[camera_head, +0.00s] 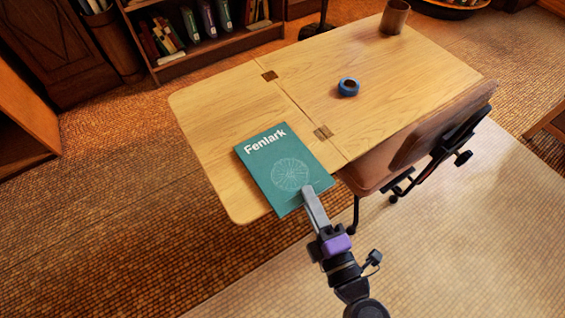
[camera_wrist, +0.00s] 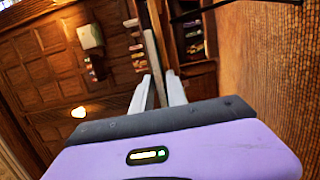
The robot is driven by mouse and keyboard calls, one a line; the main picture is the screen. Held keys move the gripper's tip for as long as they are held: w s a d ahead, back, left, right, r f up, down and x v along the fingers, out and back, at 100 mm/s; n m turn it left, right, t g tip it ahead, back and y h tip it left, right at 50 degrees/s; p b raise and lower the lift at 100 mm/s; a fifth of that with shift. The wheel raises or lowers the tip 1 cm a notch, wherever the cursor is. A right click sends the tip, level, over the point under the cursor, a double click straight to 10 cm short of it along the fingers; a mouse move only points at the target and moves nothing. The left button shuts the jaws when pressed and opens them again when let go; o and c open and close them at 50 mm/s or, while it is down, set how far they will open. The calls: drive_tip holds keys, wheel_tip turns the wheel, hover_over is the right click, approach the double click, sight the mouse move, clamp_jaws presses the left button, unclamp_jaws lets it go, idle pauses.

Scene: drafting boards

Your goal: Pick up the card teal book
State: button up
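The teal book (camera_head: 278,178), with "Fenlark" in white and a pale round line drawing on its cover, lies flat at the near edge of the wooden drafting table. Its near end sticks out past the table edge. My gripper (camera_head: 308,190) is at this near end, with one finger over the cover near its lower right corner. In the wrist view, my gripper's fingers (camera_wrist: 160,80) stand apart with a thin edge between them, apparently the book seen edge-on. I cannot tell whether they press on it. The lower finger is hidden in the head view.
The drafting table (camera_head: 225,105) also bears a blue tape roll (camera_head: 348,87) and a brown cup (camera_head: 394,17). A brown chair (camera_head: 400,150) stands close to my gripper's right. A bookshelf (camera_head: 205,45) is behind the table. Open floor lies to the left.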

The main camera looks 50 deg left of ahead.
clamp_jaws()
idle(1.0)
